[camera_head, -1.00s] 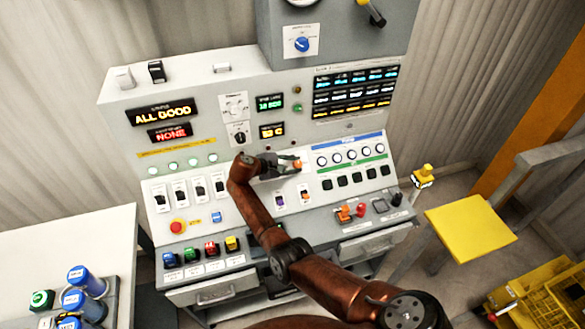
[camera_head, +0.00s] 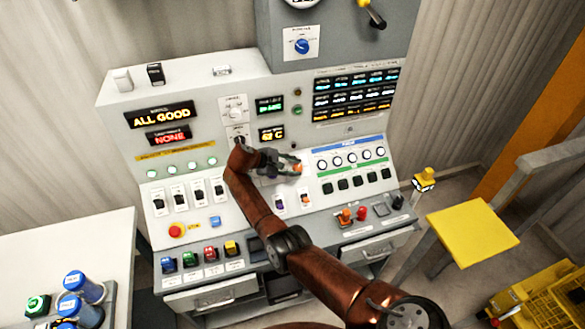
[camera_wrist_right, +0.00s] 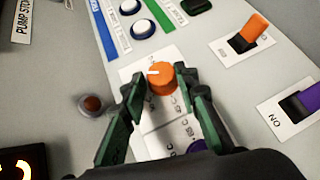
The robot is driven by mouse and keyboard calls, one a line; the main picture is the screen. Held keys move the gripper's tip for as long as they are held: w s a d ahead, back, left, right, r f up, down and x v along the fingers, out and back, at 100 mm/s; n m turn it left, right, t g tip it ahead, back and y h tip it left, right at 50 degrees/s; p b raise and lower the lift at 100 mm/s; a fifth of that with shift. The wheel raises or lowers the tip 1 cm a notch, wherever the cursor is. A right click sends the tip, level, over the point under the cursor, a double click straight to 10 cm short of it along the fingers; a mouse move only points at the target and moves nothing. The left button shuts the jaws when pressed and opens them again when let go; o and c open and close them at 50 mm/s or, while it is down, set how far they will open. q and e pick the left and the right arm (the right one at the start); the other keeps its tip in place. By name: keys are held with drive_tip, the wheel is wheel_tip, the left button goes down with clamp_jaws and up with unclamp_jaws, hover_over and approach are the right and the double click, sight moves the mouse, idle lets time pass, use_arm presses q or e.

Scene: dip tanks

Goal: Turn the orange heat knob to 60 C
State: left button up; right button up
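The orange heat knob (camera_head: 297,169) sits on the sloped panel, right of centre. In the right wrist view the knob (camera_wrist_right: 162,79) shows a white pointer mark towards the picture's left. My right gripper (camera_head: 292,166) is at the knob, with its two dark green fingers (camera_wrist_right: 159,77) on either side, closed about it. The right finger appears to touch it; contact on the left is hard to tell. A small amber temperature display (camera_head: 271,134) above it seems to read about 62 C, but is blurred. My left gripper is out of view.
An orange switch (camera_wrist_right: 248,34) and a purple switch (camera_wrist_right: 302,102) are near the knob. Blue-white round buttons (camera_head: 351,159) lie to its right. A red-brown push button (camera_wrist_right: 92,104) is close to my fingers. A yellow stool (camera_head: 470,232) stands right of the console.

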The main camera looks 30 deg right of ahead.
drive_tip(key=o, duration=0.4)
drive_tip(key=v, duration=1.2)
